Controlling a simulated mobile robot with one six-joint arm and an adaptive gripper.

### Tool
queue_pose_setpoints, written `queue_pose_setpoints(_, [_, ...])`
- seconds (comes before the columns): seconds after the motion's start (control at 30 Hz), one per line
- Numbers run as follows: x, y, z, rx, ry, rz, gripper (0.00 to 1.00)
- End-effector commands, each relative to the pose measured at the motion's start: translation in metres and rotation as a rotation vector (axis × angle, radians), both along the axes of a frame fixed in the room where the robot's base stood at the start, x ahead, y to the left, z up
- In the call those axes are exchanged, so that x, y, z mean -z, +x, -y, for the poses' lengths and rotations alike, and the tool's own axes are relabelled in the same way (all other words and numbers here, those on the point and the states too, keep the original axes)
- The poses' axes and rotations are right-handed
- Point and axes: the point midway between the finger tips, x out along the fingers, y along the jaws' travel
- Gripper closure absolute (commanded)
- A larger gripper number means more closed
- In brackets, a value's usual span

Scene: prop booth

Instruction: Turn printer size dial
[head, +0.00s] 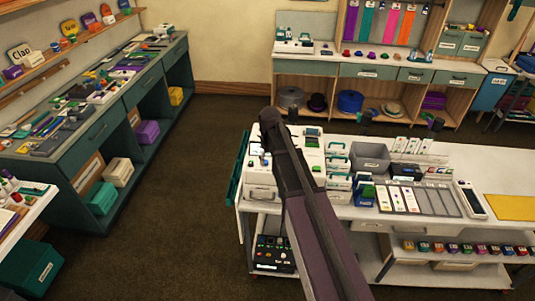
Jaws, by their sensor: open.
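A white machine (310,145) that looks like the printer stands at the left end of the white worktable (515,180). A small dark panel with some green shows on its top. My arm crosses in front of it and hides much of its middle. I cannot make out the size dial at this distance. My gripper's fingers do not show; only dark arm links are visible, rising from the bottom edge to above the machine.
A grey bin (370,158), a tray of cards (415,200) and a white handheld device (471,199) share the worktable. A black box with buttons (273,254) sits on the lower shelf. A green bench (95,135) lines the left wall. The brown floor between is clear.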

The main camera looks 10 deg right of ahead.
Motion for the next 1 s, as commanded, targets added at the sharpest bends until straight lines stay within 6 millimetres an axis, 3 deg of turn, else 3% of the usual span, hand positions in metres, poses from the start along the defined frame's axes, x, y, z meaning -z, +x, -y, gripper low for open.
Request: queue_pose_setpoints(1.0, [0.074,-0.128,0.0,0.199,0.0,0.0,0.24])
